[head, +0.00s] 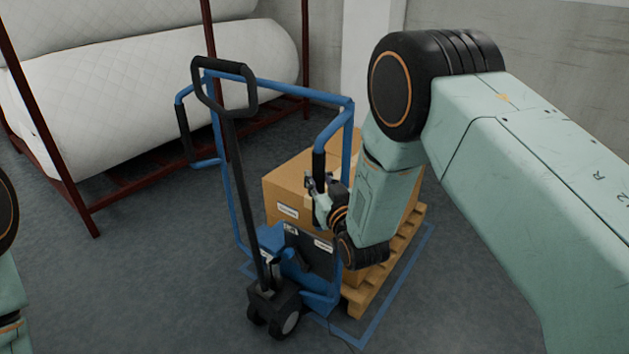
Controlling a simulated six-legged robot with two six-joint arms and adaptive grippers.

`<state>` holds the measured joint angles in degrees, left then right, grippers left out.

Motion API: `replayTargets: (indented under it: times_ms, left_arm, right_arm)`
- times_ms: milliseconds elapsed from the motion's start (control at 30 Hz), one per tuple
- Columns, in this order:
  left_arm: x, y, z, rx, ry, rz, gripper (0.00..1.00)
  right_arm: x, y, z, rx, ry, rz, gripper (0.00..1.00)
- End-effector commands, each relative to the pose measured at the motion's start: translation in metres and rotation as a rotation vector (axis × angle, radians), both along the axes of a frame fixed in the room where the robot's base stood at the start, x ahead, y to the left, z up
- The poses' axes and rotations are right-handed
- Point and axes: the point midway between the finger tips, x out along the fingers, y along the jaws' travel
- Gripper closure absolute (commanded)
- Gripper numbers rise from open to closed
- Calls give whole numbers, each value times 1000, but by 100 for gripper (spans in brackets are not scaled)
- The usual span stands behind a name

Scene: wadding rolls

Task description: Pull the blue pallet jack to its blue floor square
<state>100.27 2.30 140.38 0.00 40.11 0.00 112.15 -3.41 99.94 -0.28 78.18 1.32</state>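The blue pallet jack (239,205) stands upright in the middle of the head view, with a black tiller handle and side bars with black grips. It carries a wooden pallet (385,272) with cardboard boxes (291,187). A blue floor square (395,299) shows as an outline around the pallet's right side and front, with a bit left of the jack; the rest is hidden. The jack's front wheels stand over or just outside its near edge. My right gripper (319,184) is closed around the jack's right-hand black grip. My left gripper is out of view.
White quilted wadding rolls (150,95) lie on a dark red rack (95,215) at the back left. A pale pillar and grey wall stand behind. The grey floor at the front left is clear.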

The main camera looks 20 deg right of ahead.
Motion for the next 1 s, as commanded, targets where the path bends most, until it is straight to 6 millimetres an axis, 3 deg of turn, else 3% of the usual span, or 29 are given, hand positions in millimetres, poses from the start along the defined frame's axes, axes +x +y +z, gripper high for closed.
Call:
replayTargets:
  times_ms: [467, 500, 767, 1000]
  left_arm:
    - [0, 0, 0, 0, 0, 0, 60]
    - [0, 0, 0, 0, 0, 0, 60]
    - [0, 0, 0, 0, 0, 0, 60]
    - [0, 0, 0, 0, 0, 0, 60]
  right_arm:
    - [-2, 1, -6, -1, 15, 14, 100]
    - [-1, 0, -6, -1, 14, 12, 72]
    - [-1, 1, -4, -1, 9, 10, 50]
    - [-2, 3, -3, 1, 7, 12, 50]
